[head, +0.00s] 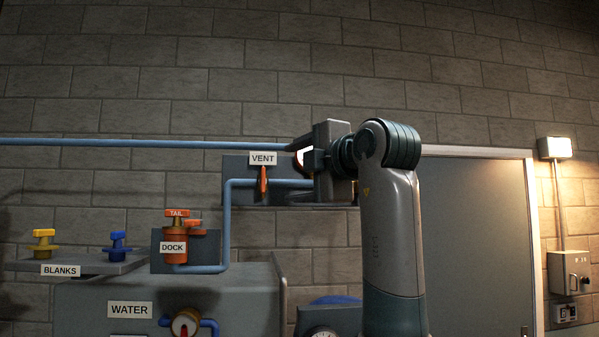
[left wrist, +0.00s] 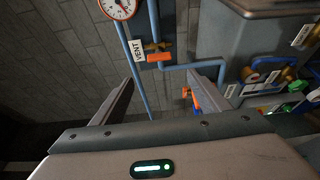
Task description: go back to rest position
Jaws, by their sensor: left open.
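My left gripper (head: 308,160) is at the centre of the head view, at the end of my grey and teal arm, pointing left towards the wall pipes. In the left wrist view its two fingers (left wrist: 176,78) stand wide apart with nothing between them. The orange VENT handle (head: 263,180) is left of the gripper and apart from it; it also shows beyond the fingers in the left wrist view (left wrist: 159,57). My right gripper is in neither view.
A blue pipe (head: 120,142) runs along the brick wall. The orange DOCK fitting (head: 175,246), BLANKS shelf (head: 90,262) and WATER tank (head: 80,308) are at left. A gauge (left wrist: 117,6) shows in the left wrist view. A grey door (head: 475,230) is at right.

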